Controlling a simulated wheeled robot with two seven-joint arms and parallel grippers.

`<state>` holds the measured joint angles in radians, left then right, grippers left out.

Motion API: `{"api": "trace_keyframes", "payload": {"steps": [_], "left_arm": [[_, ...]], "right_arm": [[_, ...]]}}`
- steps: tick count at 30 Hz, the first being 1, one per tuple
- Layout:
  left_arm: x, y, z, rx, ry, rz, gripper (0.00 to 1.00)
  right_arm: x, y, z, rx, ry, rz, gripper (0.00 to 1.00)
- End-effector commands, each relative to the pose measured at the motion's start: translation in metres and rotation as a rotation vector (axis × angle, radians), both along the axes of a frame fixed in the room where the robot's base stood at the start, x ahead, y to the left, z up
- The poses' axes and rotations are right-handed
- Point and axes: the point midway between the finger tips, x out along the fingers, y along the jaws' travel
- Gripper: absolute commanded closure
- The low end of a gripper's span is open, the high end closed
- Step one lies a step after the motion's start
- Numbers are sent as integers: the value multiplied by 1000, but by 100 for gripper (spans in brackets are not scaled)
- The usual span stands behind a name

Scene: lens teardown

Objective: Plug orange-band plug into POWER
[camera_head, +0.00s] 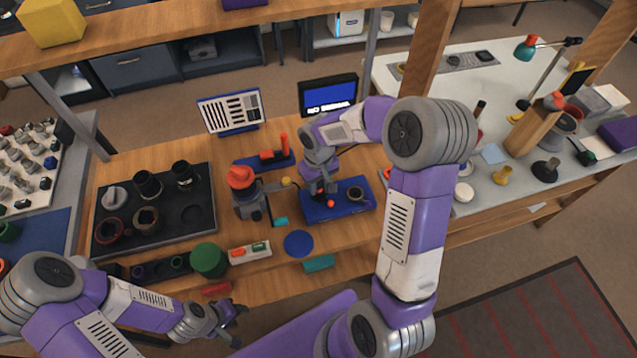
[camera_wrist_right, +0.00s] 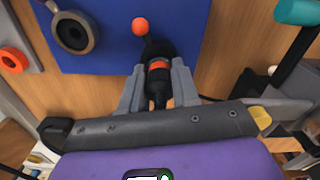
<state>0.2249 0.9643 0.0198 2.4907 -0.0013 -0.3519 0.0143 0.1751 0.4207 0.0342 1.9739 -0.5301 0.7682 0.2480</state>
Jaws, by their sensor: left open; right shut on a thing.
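The orange-band plug (camera_wrist_right: 158,66) is a black cylinder with an orange ring, between the fingers of my right gripper (camera_wrist_right: 158,88) in the right wrist view. My right gripper is shut on it, over the edge of the blue mat (camera_wrist_right: 105,58). In the head view my right gripper (camera_head: 321,190) is low over this mat (camera_head: 345,212), and the plug is mostly hidden. A red-orange ball (camera_wrist_right: 140,26) lies just beyond the plug. I cannot make out a POWER label or socket. My left gripper (camera_head: 222,318) is open and empty in front of the table.
A grey-black ring (camera_wrist_right: 75,33) sits on the mat. A small screen (camera_head: 328,96) and a printed board (camera_head: 231,109) stand behind. A grey figure with an orange top (camera_head: 242,178) stands left of the mat. A dark tray (camera_head: 190,214) holds lens parts.

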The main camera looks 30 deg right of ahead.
Motion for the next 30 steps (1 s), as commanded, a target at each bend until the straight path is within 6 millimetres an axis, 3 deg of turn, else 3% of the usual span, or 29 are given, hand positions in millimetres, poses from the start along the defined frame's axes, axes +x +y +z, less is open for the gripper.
{"api": "trace_keyframes", "payload": {"steps": [30], "left_arm": [[0,0,-6,0,0,0,57]], "right_arm": [[0,0,-7,0,0,-1,100]]}}
